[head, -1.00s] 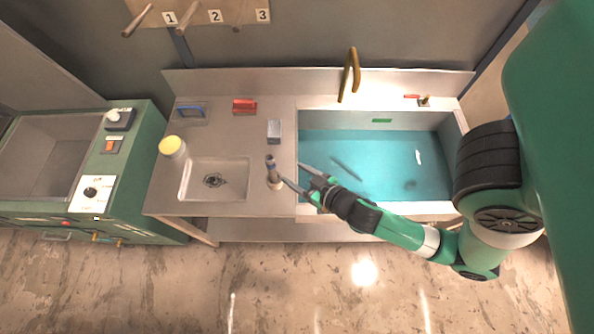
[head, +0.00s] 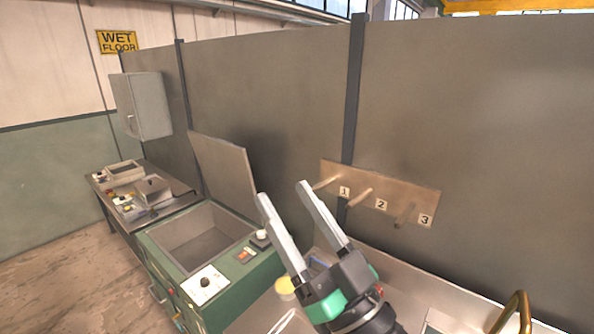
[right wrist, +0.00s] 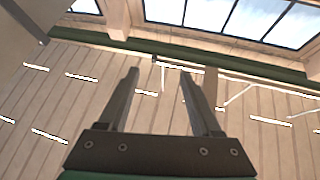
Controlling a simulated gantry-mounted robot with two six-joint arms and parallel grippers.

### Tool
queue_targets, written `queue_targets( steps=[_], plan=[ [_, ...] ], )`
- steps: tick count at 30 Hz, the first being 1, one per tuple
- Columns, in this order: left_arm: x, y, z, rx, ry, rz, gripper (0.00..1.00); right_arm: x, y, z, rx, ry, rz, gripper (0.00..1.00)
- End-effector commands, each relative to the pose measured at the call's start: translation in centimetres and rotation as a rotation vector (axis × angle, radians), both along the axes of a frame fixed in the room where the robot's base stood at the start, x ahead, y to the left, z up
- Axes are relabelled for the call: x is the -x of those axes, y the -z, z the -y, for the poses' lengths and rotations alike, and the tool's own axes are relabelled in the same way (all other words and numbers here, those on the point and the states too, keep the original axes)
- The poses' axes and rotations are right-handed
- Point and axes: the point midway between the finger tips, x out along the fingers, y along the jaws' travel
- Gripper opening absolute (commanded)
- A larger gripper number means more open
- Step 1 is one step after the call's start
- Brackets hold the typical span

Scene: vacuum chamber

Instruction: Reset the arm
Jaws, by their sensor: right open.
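My right gripper (head: 283,190) is raised in front of the head camera, pointing up. Its two pale fingers are apart with nothing between them. In the right wrist view its fingers (right wrist: 160,76) are also spread and empty, against the ceiling and windows. In the head view it overlaps the counter and the green machine's right side, in front of the grey wall. My left gripper does not show in either view.
A green machine (head: 264,280) with an open basin and raised lid stands left of the gripper. A pegboard (head: 425,204) with pegs numbered 1 to 3 is on the wall at right. A yellow-topped jar (head: 285,284) and a brass tap (head: 516,306) show low.

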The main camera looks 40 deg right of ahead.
Motion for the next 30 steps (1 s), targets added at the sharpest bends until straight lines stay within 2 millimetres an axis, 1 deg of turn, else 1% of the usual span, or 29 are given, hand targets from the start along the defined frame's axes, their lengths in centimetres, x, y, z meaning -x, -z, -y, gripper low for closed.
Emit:
queue_targets(
  steps=[1, 3, 6, 9, 14, 16, 17, 20, 24, 25, 27, 30],
  plan=[
    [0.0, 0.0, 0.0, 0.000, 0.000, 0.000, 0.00, 1.4, -4.3, -1.3, 0.025, -0.030, 0.091, 0.66],
    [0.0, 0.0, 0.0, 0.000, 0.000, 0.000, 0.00, 3.2, -8.1, -2.6, 0.057, -0.057, 0.177, 0.66],
    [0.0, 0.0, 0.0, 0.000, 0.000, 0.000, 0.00, 4.8, -11.0, -3.7, 0.082, -0.078, 0.244, 0.66],
    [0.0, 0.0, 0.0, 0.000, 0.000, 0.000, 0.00, 5.2, -11.7, -3.9, 0.090, -0.082, 0.262, 0.66],
    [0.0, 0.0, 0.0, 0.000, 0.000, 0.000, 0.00, 5.2, -11.6, -3.9, 0.089, -0.081, 0.260, 0.66],
    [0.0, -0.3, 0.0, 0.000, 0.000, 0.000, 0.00, 5.2, -11.9, -3.9, 0.088, -0.081, 0.260, 0.66],
    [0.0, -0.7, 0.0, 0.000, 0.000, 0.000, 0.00, 5.2, -12.4, -3.9, 0.088, -0.081, 0.260, 0.66],
    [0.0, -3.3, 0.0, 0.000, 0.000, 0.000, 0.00, 5.2, -14.9, -3.9, 0.087, -0.081, 0.259, 0.66],
    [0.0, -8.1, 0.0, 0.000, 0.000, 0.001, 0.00, 5.1, -19.7, -3.8, 0.087, -0.081, 0.259, 0.66],
    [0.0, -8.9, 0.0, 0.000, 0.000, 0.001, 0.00, 5.1, -20.4, -3.8, 0.087, -0.081, 0.259, 0.66],
    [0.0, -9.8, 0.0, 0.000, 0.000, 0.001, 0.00, 5.2, -21.3, -3.8, 0.087, -0.081, 0.259, 0.66],
    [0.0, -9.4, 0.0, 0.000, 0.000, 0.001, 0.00, 5.1, -21.0, -3.8, 0.087, -0.080, 0.259, 0.66]
  ],
)
